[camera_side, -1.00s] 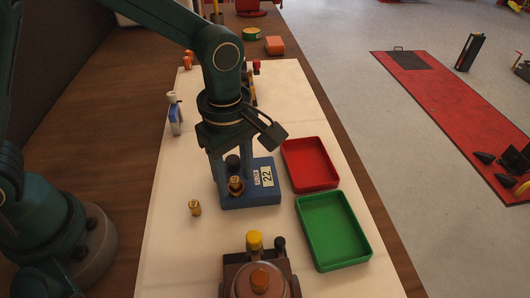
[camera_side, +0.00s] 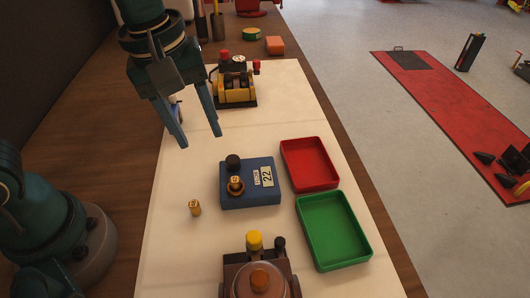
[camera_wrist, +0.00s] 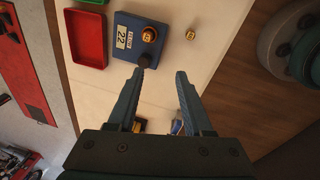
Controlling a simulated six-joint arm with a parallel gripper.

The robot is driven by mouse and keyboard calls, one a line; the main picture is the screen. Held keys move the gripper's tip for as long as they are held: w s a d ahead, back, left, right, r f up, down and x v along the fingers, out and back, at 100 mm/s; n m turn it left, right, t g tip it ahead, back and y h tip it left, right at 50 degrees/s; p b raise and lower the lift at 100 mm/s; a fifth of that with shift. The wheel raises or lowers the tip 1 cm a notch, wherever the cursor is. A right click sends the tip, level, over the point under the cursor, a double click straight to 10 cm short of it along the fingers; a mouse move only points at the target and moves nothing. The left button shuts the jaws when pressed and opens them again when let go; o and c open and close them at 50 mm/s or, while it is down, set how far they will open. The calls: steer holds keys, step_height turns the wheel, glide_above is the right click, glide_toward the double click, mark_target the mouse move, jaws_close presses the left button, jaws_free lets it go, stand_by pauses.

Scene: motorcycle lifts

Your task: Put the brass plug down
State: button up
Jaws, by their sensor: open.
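One brass plug (camera_side: 236,186) sits on the blue gauge box (camera_side: 262,198), whose display reads 22. It also shows in the wrist view (camera_wrist: 149,34) on the box (camera_wrist: 135,22). A second, similar brass plug (camera_side: 195,208) stands on the pale bench mat, left of the box, and shows in the wrist view too (camera_wrist: 191,33). My gripper (camera_side: 200,141) is open and empty, raised above the mat behind and left of the box. In the wrist view its fingertips (camera_wrist: 162,68) are apart with only mat between them.
A red tray (camera_side: 335,184) and a green tray (camera_side: 366,252) lie empty right of the box. A black knob (camera_side: 233,161) rises from the box's back. A yellow-and-black device (camera_side: 236,100) stands farther back, a brown device with a yellow cap (camera_side: 255,240) in front.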

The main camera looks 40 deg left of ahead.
steer(key=s+a+r+m+t, duration=0.2)
steer(key=s+a+m, duration=0.3)
steer(key=m, duration=0.4)
steer(key=shift+s+a+t, duration=0.2)
steer(key=shift+s+t, duration=0.35)
steer(key=shift+t, duration=0.05)
steer(key=shift+o, duration=0.5)
steer(key=shift+s+a+f+m+t, duration=0.15)
steer(key=shift+s+a+m, duration=0.1)
steer(key=shift+m, duration=0.25)
steer(key=shift+s+a+m+t, duration=0.15)
steer(key=shift+s+m, duration=0.1)
steer(key=shift+m, duration=0.25)
steer(key=shift+d, duration=0.1)
